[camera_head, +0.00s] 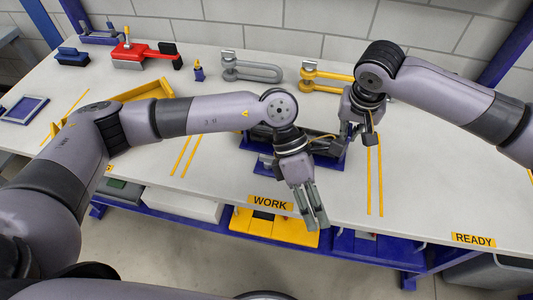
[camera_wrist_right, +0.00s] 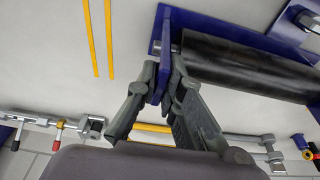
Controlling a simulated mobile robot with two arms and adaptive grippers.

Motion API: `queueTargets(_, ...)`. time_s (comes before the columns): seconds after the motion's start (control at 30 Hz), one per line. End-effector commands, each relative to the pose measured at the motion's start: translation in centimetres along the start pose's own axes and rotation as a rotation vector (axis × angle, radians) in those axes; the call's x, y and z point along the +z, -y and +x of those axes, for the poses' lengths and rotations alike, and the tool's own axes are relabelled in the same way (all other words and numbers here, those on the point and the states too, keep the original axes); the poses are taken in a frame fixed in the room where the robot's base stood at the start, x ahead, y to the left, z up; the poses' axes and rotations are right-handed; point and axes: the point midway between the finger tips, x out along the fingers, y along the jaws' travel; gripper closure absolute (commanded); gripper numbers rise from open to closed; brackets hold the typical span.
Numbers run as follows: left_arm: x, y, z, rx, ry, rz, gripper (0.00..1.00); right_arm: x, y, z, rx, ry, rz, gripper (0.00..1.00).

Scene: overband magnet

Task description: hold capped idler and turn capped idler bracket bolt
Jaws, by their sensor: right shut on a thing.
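The capped idler (camera_wrist_right: 240,66) is a black roller with a blue end bracket (camera_wrist_right: 158,45) in the right wrist view. In the head view the idler's blue frame (camera_head: 332,158) sits at the middle of the table, partly hidden by both arms. My right gripper (camera_wrist_right: 165,88) is shut on the blue end bracket, one finger on each side of the plate. It also shows in the head view at the idler's right end. A metal bolt (camera_wrist_right: 308,22) shows on blue metal at the upper right. My left gripper (camera_head: 319,222) is empty, fingers apart and pointing down, before the table's front edge.
A grey clamp (camera_head: 250,69) and a yellow clamp (camera_head: 325,78) lie behind the idler. A red tool (camera_head: 135,52) and a blue-framed tray (camera_head: 24,110) are at the left. The table (camera_head: 430,190) is clear at the right, near the READY label (camera_head: 473,239).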

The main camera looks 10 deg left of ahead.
Motion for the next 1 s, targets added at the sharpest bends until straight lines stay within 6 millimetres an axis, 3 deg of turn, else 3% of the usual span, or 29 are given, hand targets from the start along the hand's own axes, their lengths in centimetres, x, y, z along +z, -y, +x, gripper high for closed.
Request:
queueTargets(0.1,-2.0,-3.6,-4.3,0.194,-0.16,0.105,0.72,0.0,0.0,0.1,0.0,0.0,0.0,1.0)
queueTargets(0.2,-3.3,-5.9,-7.8,0.322,-0.276,0.156,0.72,0.0,0.0,0.1,0.0,-0.001,0.0,1.0)
queueTargets(0.33,-4.4,-7.7,-11.7,0.443,-0.389,0.19,0.72,0.0,0.0,0.0,0.0,-0.001,0.0,1.0)
queueTargets(0.5,-5.1,-8.8,-14.6,0.522,-0.468,0.204,0.72,0.0,0.0,0.0,0.0,-0.001,0.0,1.0)
queueTargets(0.67,-5.5,-9.3,-14.8,0.539,-0.486,0.207,0.72,0.0,0.0,0.0,0.0,-0.001,0.001,1.0)
queueTargets(1.0,-7.2,-11.6,-11.3,0.535,-0.484,0.205,0.72,-0.1,0.0,0.0,-0.001,-0.002,0.001,1.0)
